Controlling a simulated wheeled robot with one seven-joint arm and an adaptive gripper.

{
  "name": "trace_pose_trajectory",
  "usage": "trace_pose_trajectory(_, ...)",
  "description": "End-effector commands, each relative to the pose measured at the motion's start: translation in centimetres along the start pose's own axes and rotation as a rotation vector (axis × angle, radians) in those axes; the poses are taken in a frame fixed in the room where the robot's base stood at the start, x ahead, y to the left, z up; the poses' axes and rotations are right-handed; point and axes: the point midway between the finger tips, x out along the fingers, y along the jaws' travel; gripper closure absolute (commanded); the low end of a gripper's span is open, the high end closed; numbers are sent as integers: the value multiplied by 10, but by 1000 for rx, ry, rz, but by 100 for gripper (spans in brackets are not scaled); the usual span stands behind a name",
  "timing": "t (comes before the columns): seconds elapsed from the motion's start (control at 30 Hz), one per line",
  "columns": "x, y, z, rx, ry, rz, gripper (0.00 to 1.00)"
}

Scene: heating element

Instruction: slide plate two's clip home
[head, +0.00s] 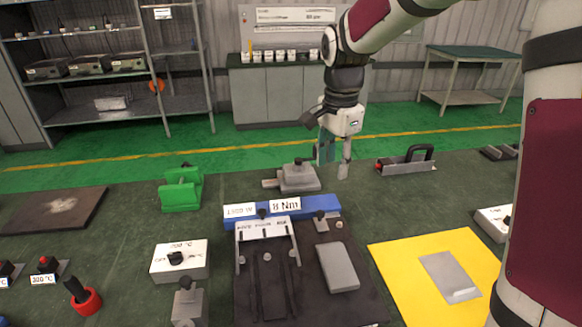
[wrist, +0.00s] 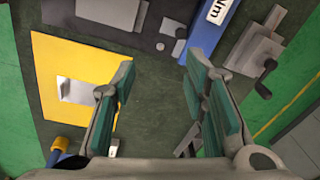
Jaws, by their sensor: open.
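A dark base plate (head: 310,300) lies at the front middle in the head view. On it are a white labelled bracket (head: 265,229), dark rods and a grey block (head: 338,267). A small dark fitting (head: 321,223) sits near its back edge. I cannot tell which part is plate two or its clip. The grey block (wrist: 112,12) and the dark base plate (wrist: 120,42) show at the top of the wrist view. My gripper (head: 335,158) is open and empty, behind and right of the base plate, above the bench. Its spread fingers show in the wrist view (wrist: 160,100).
A blue bar (head: 325,203) marked 8 Nm lies behind the base plate. A grey vice (head: 297,178) stands close to my gripper. A yellow mat (head: 400,270) with a metal sheet (head: 450,275) is right. A white control box (head: 180,259) and green block (head: 181,189) are left.

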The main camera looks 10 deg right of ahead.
Motion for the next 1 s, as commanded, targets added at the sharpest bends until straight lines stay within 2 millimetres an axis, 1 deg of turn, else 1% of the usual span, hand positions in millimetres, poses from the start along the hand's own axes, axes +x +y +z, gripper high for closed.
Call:
trace_pose_trajectory(0.03,14,-11,-4,61,-11,19,60)
trace_pose_trajectory(0.1,30,-24,-7,146,-21,36,60)
trace_pose_trajectory(0.2,49,-38,-11,241,-30,55,60)
trace_pose_trajectory(0.33,63,-47,-14,313,-36,69,60)
trace_pose_trajectory(0.57,79,-48,-14,337,-38,76,60)
trace_pose_trajectory(0.67,94,-46,-13,336,-38,78,60)
trace_pose_trajectory(1.0,160,-41,-10,334,-39,78,60)
